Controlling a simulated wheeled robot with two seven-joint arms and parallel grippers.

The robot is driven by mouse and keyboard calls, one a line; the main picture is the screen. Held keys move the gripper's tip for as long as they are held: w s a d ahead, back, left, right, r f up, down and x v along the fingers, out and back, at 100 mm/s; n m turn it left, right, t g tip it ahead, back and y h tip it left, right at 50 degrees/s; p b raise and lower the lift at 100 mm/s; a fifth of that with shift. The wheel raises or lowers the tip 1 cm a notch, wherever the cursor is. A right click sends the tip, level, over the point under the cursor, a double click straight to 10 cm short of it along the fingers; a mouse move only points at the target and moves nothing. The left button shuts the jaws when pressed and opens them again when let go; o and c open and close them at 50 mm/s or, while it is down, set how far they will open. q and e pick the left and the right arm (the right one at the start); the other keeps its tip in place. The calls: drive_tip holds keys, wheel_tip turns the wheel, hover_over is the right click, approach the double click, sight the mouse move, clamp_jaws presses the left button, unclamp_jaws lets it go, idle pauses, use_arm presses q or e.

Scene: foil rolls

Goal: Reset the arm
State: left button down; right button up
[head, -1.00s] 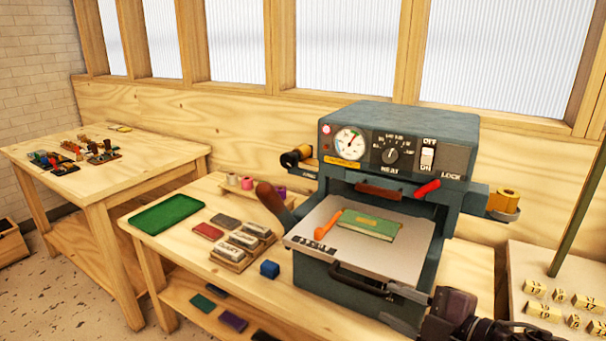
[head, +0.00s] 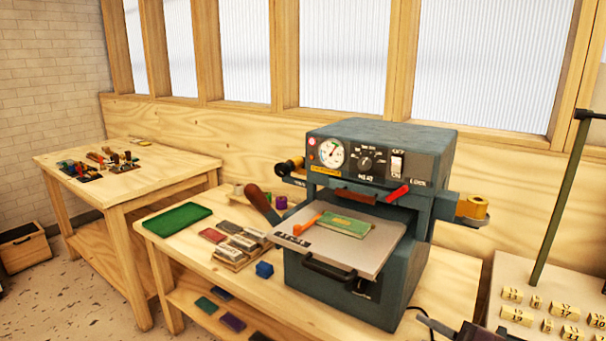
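Part of my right arm (head: 468,333) shows at the bottom edge of the head view, right of the press. My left gripper is out of view. The grey-green foil press (head: 378,160) stands on the wooden table, with a dial, a knob and a switch on its front. Its light plate (head: 378,248) is pulled out and carries a green book (head: 345,227) and an orange-handled tool (head: 307,224).
Numbered wooden blocks (head: 516,315) and a dark green post (head: 562,200) are at the right.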

drive_tip(key=s+d+f+m+g+h, duration=0.1)
drive_tip(key=d+f+m+h, duration=0.1)
drive_tip(key=f+m+h, duration=0.25)
drive_tip(key=s+d+f+m+g+h, duration=0.1)
drive_tip(key=s+d+f+m+h, duration=0.15)
drive_tip(key=f+m, duration=0.3)
drive_tip(key=s+a+f+m+g, duration=0.5)
drive_tip(key=s+f+g, duration=0.3)
drive_tip(key=s+f, duration=0.25)
wheel_tip(320, 180, down, 30)
drive_tip(key=s+r+g, duration=0.1)
drive_tip(key=s, duration=0.2)
drive_tip(key=s+d+f, duration=0.2)
drive_tip(key=s+f, duration=0.7)
drive_tip(key=s+d+f+g, duration=0.1)
drive_tip(key=s+d+f, duration=0.1)
drive_tip(key=s+f, duration=0.7)
drive_tip(key=shift+s+f+n+h, duration=0.2)
drive_tip(key=shift+s+n+h, duration=0.15)
drive_tip(key=shift+s, duration=0.3)
